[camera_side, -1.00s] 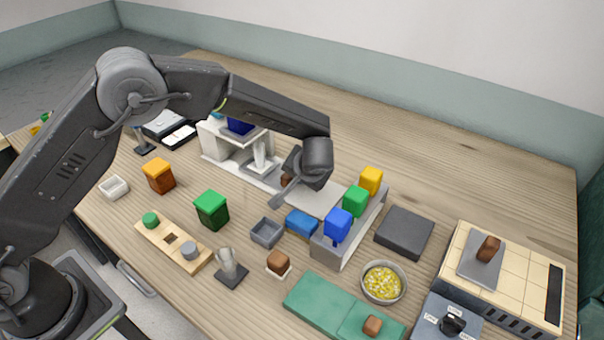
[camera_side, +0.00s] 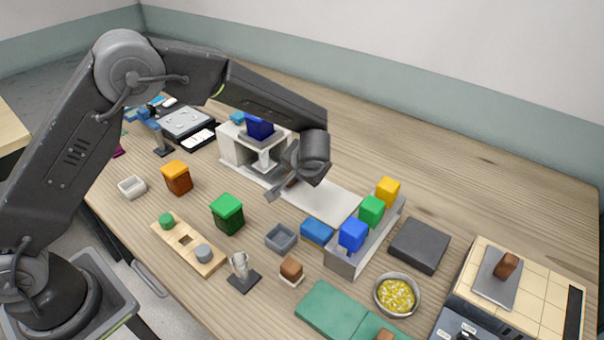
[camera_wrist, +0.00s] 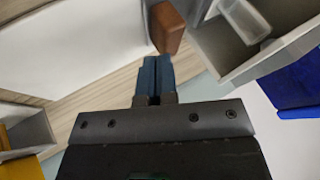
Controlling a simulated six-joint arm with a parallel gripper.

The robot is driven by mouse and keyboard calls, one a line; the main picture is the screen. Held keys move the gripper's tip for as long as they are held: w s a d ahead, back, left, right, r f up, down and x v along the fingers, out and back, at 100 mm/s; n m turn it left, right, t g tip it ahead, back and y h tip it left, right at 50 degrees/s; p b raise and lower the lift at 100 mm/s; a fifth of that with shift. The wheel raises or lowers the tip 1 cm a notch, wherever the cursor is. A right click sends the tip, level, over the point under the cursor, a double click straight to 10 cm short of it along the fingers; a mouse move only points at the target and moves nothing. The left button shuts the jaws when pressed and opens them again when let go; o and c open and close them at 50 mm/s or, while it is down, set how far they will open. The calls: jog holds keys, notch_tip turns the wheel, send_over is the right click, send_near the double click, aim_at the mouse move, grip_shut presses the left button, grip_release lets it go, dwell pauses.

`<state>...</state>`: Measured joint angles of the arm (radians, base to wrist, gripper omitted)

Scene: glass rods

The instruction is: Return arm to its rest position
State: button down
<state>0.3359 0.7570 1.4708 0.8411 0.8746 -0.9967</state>
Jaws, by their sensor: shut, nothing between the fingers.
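My gripper (camera_side: 272,194) is above the middle of the bench, in front of the white stand with the blue block on top. In the wrist view its two blue-grey fingers (camera_wrist: 154,78) are pressed together with nothing between them. A brown block (camera_wrist: 168,28) shows just beyond the fingertips; I cannot tell whether they touch it. In the side view this brown block (camera_side: 292,182) is mostly hidden by my gripper. My arm is stretched out from its base at the lower left.
The white stand (camera_side: 234,146) is close behind my gripper. A grey rack (camera_side: 343,264) with blue, green and yellow blocks stands to the right. Green (camera_side: 228,216) and orange (camera_side: 177,180) boxes and a wooden holder (camera_side: 208,262) are nearer. The bench's back right is clear.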

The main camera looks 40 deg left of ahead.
jog(key=v, duration=0.7)
jog(key=s+a+r+h, duration=0.3)
jog(key=s+a+r, duration=0.4)
jog(key=s+r, duration=0.5)
jog(key=s+a+r+h, duration=0.1)
jog(key=s, duration=0.7)
jog(key=s+a+r+m+t+h, duration=0.1)
jog(key=s, duration=0.7)
jog(key=shift+s+a+h, duration=0.2)
jog(key=shift+s+h, duration=0.1)
jog(key=shift+h, duration=0.1)
